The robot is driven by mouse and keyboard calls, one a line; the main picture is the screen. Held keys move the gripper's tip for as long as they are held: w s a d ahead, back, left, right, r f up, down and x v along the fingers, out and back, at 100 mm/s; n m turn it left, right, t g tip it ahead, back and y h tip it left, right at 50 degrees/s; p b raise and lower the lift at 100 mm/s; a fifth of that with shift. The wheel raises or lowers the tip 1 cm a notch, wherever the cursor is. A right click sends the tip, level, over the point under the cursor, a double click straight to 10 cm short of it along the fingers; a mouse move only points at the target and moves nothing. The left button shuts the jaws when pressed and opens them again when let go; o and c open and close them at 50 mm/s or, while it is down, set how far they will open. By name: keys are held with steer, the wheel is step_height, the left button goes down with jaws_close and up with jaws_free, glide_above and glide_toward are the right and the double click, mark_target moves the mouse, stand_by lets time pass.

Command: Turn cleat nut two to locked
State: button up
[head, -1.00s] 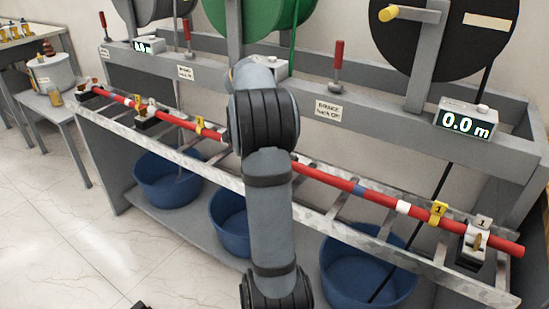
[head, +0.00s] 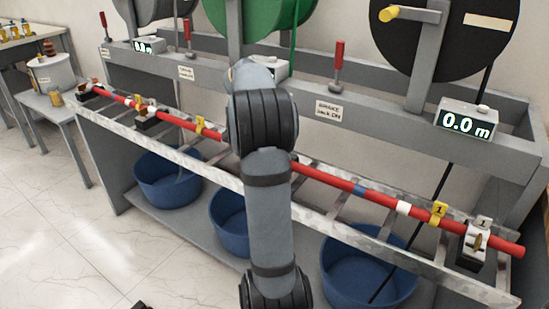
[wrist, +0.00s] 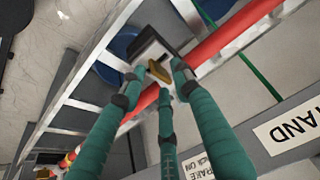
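In the wrist view a brass cleat nut (wrist: 158,70) sits on a pale cleat with a dark base (wrist: 151,46) beside a red cable (wrist: 205,50). The three teal fingers of my gripper (wrist: 156,76) reach to the nut from around it. Their tips look spread, with gaps beside the nut; whether one touches it I cannot tell. The number on this cleat is not readable. In the head view my arm hides the gripper and this cleat. Another cleat, labelled 1 (head: 476,243), holds the red cable (head: 330,181) at the right end.
A metal ladder tray (head: 340,232) carries the cable, with blue tubs (head: 168,183) below. Behind it are a grey rail with red brake levers (head: 338,62), cable drums (head: 440,30) and a counter reading 0.0 m (head: 467,124). Another cleat (head: 146,118) is at the left.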

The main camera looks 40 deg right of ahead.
steer(key=v, duration=1.2)
stand_by(0.3)
steer(key=x, duration=1.2)
steer(key=shift+r, duration=0.1)
